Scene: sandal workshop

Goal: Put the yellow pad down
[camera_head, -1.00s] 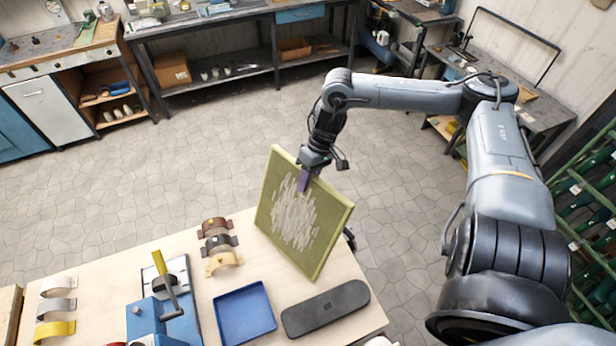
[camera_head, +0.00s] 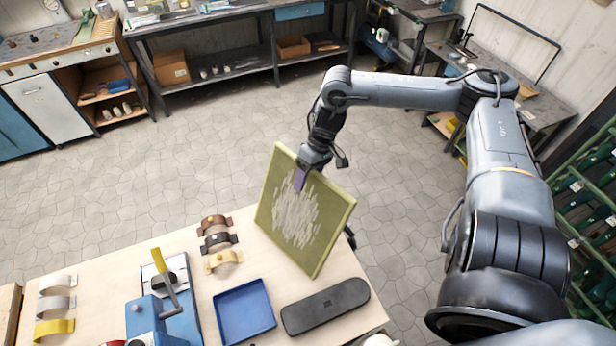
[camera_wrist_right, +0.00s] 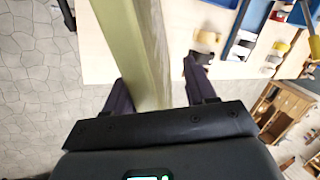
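The yellow pad (camera_head: 338,225) is a large square board, olive-yellow with a pale streaked patch on its face. It stands on edge, tilted, at the table's far right side in the head view. Its lower edge looks to be at the tabletop; exact contact is unclear. My right gripper (camera_head: 302,178) is at its upper edge, with one purple finger in front of the face. In the right wrist view the pad (camera_wrist_right: 143,45) passes between the fingers of my right gripper (camera_wrist_right: 157,88), with a gap beside the right finger, so it looks open around the pad. My left gripper is not in view.
On the wooden table (camera_head: 105,270) are a blue tray (camera_head: 218,316), a dark case (camera_head: 325,306), a blue press with a yellow handle (camera_head: 172,318) and several curved straps (camera_head: 222,262). The table's far edge runs close behind the pad, with open floor beyond.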

